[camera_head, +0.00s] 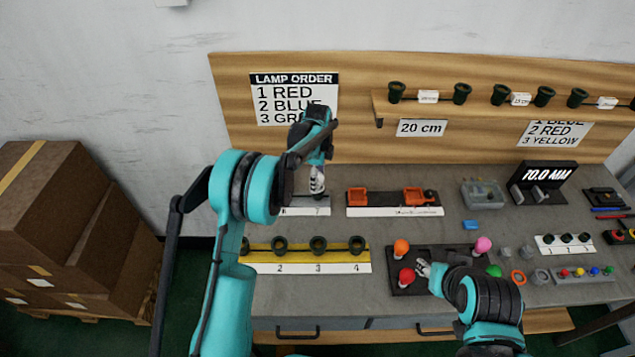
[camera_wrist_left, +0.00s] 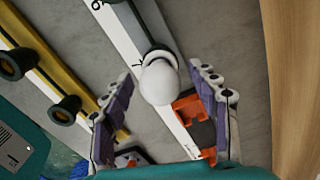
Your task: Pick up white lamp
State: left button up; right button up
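The white lamp (camera_wrist_left: 159,82) shows in the left wrist view, with its round bulb toward the camera and a dark holder behind it on a grey and white strip. My left gripper (camera_wrist_left: 164,95) is open, with one finger on each side of the lamp and visible gaps. In the head view my left gripper (camera_head: 317,190) points down over the numbered strip (camera_head: 300,211) at the back and hides the lamp or blends with it. My right gripper (camera_head: 424,268) is beside a red lamp (camera_head: 407,275) on a dark tray; its finger opening is too small to judge.
An orange fixture (camera_head: 414,196) on a white-edged strip stands right of my left gripper. A yellow strip (camera_head: 256,257) with several dark sockets lies in front. Orange (camera_head: 401,249), pink (camera_head: 483,244) and green lamps stand around the dark tray. A wooden back panel (camera_head: 360,90) rises behind.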

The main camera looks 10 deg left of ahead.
pick_arm(q)
jog(key=c, duration=1.1)
jog(key=shift+r+p, duration=0.85)
jog(key=shift+r, duration=1.4)
jog(key=s+d+r+p, duration=0.1)
jog(key=d+r+p, duration=0.1)
jog(key=d+r, duration=0.4)
jog(key=d, duration=0.5)
jog(key=shift+s+d+r+p, duration=0.25)
jog(key=shift+r+p, duration=0.05)
jog(key=shift+p, duration=0.05)
